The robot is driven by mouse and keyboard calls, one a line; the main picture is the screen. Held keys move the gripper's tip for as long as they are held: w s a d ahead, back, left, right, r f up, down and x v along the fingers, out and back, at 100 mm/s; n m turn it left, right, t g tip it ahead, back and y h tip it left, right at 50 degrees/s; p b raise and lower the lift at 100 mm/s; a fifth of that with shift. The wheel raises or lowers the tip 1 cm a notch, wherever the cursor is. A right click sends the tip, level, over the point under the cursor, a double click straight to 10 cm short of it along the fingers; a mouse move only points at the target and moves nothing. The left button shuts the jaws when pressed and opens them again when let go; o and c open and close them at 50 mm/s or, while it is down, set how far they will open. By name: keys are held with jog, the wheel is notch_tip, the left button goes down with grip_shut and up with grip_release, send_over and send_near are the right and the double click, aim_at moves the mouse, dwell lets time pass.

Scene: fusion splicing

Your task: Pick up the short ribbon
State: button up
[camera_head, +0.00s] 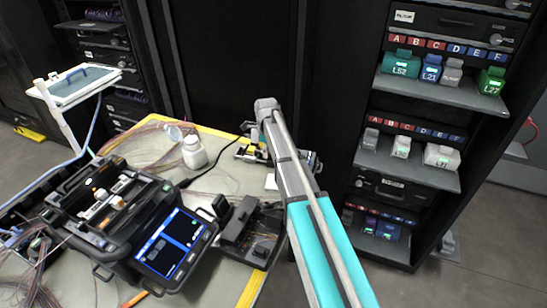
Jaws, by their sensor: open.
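I cannot make out a short ribbon for certain. Thin loose fibres (150,145) lie across the back left of the yellow-edged work table, too fine to tell one piece from another. The black fusion splicer (130,222) stands on the table at left with its blue screen lit. My arm, with its teal section, reaches from the bottom right up over the table's right side.
A white bottle (194,152) stands at the table's back. A dark open device (249,232) sits right of the splicer. A white stand with a tray (85,84) rises at left. A black rack (440,190) with shelves of labelled modules stands at right.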

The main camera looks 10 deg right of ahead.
dwell(0.5)
grip_shut()
